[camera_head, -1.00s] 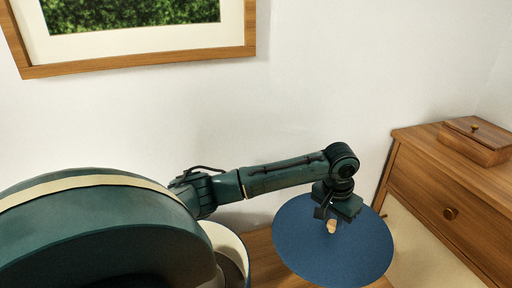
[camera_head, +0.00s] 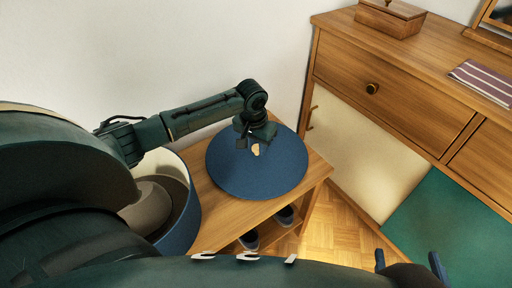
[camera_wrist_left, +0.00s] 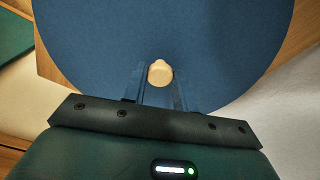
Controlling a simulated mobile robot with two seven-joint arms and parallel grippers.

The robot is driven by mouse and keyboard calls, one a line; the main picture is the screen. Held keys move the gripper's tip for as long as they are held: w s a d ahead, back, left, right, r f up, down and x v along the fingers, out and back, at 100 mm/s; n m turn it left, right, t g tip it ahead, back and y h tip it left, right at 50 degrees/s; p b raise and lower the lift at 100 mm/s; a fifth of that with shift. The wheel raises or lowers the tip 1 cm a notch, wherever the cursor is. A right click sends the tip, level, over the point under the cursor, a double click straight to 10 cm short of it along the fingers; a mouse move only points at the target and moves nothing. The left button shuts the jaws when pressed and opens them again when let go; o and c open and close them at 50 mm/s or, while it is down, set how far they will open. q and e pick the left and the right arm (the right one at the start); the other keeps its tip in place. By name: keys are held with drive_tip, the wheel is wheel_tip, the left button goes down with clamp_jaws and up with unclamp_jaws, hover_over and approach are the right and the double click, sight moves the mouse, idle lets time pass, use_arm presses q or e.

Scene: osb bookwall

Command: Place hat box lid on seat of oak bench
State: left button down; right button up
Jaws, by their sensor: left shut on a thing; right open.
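The hat box lid (camera_head: 240,178) is a round dark blue disc with a small pale wooden knob (camera_wrist_left: 160,73). My left gripper (camera_head: 254,147) is shut on this knob from above, and the left wrist view shows the knob between its fingers. The lid lies roughly level over the seat of the oak bench (camera_head: 230,217). I cannot tell whether it touches the seat. The open hat box (camera_head: 182,222), blue outside and cream inside, stands at the left of the bench with a pale rounded thing in it. My right gripper (camera_head: 408,264) is open and empty at the lower right.
Shoes (camera_head: 284,216) sit under the bench seat. An oak dresser (camera_head: 385,88) stands to the right, with a wooden box (camera_head: 389,18) and a striped cloth (camera_head: 484,81) on top. A green surface (camera_head: 450,225) lies below it. A wall is behind.

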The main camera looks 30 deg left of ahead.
use_arm(q)
drive_tip(key=shift+f, duration=0.2)
drive_tip(key=c, duration=1.1)
unclamp_jaws()
